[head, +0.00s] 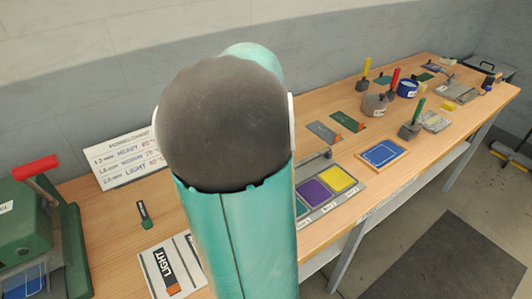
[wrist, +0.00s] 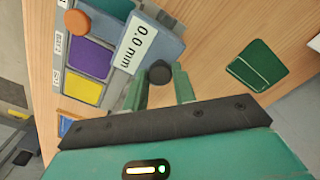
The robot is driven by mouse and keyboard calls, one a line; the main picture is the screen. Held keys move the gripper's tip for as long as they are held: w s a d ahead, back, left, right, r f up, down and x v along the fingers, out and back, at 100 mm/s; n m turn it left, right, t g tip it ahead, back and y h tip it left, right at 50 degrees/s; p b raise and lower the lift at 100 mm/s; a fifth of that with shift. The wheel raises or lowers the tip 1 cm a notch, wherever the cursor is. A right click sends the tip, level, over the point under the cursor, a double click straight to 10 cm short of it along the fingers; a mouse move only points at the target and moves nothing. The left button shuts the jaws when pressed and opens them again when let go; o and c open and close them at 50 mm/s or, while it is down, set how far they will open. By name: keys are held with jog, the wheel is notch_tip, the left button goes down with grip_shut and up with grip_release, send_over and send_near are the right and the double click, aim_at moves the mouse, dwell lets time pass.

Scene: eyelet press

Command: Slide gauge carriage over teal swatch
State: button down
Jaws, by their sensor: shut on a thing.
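In the wrist view, the gauge carriage (wrist: 158,38) is a grey-blue block with a white "0.0 mm" label. A dark round knob (wrist: 159,72) sticks out at its near side. My gripper (wrist: 160,80) has its teal fingers shut on this knob, one on either side. In the head view my arm hides the gripper and most of the carriage; the tray (head: 335,204) shows partly.
A dark green card (wrist: 257,65) lies right of the gripper. In the head view, a green press (head: 40,240) stands at left, and a blue pad (head: 383,153) and several handled tools occupy the bench at right.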

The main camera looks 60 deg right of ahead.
jog(key=c, duration=1.2)
grip_release()
jog(key=shift+w+a, duration=0.25)
jog(key=shift+a, duration=0.1)
jog(key=shift+o, duration=0.3)
jog(key=shift+s+d, duration=0.15)
jog(key=shift+d, duration=0.05)
notch_tip(320, 180, up, 14)
jog(key=shift+f, duration=0.1)
jog(key=w+a+f+n+t, duration=0.15)
jog(key=w+a+n, duration=0.25)
jog(key=a, duration=0.7)
jog(key=w+a+f+n+t, duration=0.15)
jog(key=w+a+n, duration=0.25)
jog(key=a, duration=0.7)
jog(key=s+a+f+n+t, duration=0.1)
jog(key=a+n, duration=0.2)
jog(key=a, duration=0.5)
jog(key=s+a+f+n+t, duration=0.1)
jog(key=s+a+f+n, duration=0.1)
jog(key=a, duration=0.6)
jog(key=shift+s+n+t, duration=0.2)
jog(key=shift+n+t, duration=0.1)
jog(key=shift+n, duration=0.4)
